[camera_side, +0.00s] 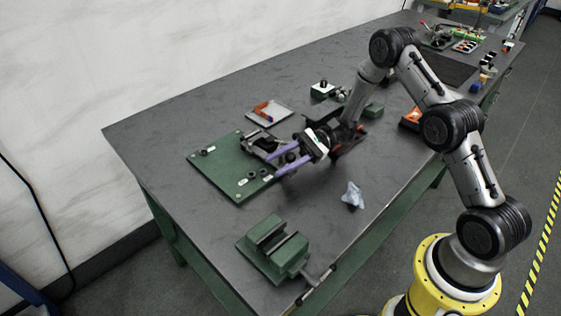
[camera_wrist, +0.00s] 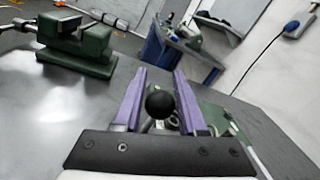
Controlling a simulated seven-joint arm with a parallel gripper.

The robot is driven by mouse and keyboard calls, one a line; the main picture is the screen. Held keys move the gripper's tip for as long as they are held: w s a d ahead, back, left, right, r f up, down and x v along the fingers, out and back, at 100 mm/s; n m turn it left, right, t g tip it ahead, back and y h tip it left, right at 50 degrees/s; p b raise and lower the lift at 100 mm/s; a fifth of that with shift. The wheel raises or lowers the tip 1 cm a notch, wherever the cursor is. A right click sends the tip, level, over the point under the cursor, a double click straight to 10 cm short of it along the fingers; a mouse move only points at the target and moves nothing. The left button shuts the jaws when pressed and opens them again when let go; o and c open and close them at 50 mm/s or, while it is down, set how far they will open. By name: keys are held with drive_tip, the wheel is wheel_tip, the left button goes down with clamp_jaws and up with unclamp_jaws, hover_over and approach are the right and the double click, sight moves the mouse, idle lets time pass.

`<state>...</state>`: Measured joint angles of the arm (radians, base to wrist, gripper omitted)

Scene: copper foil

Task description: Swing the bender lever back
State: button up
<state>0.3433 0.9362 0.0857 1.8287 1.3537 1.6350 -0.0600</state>
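The bender is a dark metal device on a green base plate (camera_side: 228,183) in the left middle of the table in the side view. Its plate also shows in the wrist view (camera_wrist: 222,112). In the wrist view, a black ball knob on a metal stem (camera_wrist: 160,102), which looks like the lever's end, stands between my two purple fingers. My gripper (camera_side: 278,164) is beside the bender in the side view. Its fingers are apart, with a gap visible around the knob in the wrist view (camera_wrist: 161,78). The lower part of the lever is hidden behind the gripper body.
A green vise (camera_side: 272,250) stands near the table's front edge and also shows in the wrist view (camera_wrist: 80,42). A crumpled bluish cloth (camera_side: 353,195) lies right of my gripper. A tray with an orange tool (camera_side: 268,112) lies behind the bender. Bare table lies between vise and plate.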

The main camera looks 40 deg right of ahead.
clamp_jaws()
idle(1.1)
